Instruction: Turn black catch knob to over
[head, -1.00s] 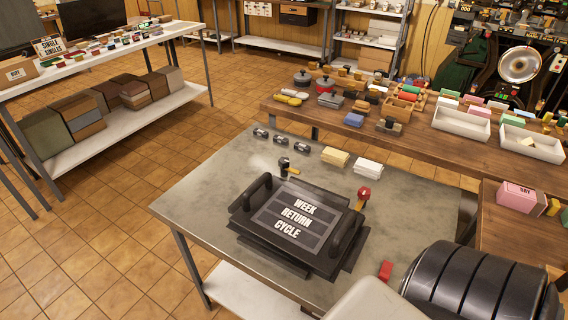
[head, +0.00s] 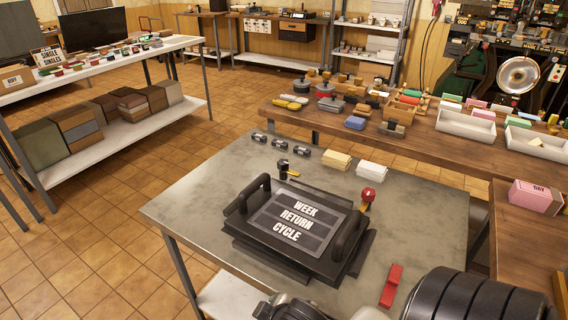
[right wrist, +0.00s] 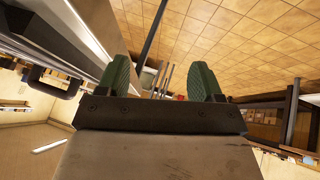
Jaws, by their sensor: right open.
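The black press (head: 292,225) sits on the metal-topped table, with a plate reading "WEEK RETURN CYCLE" and a raised black handle on each side. A small black knob (head: 283,166) stands at its back edge. A red knob (head: 369,194) on a yellowish stem stands at its back right. Which way the black knob is turned is too small to tell. My right gripper (right wrist: 160,82) shows in the right wrist view with green fingers apart and nothing seen between them. It is not seen near the knob. My left gripper is not in view.
Several dark cylinders (head: 280,143), a yellow stack (head: 337,160) and a white stack (head: 371,169) lie behind the press. A red piece (head: 391,286) lies at front right. The metal table (head: 195,205) is bare left of the press. A wooden bench (head: 440,155) with trays stands behind.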

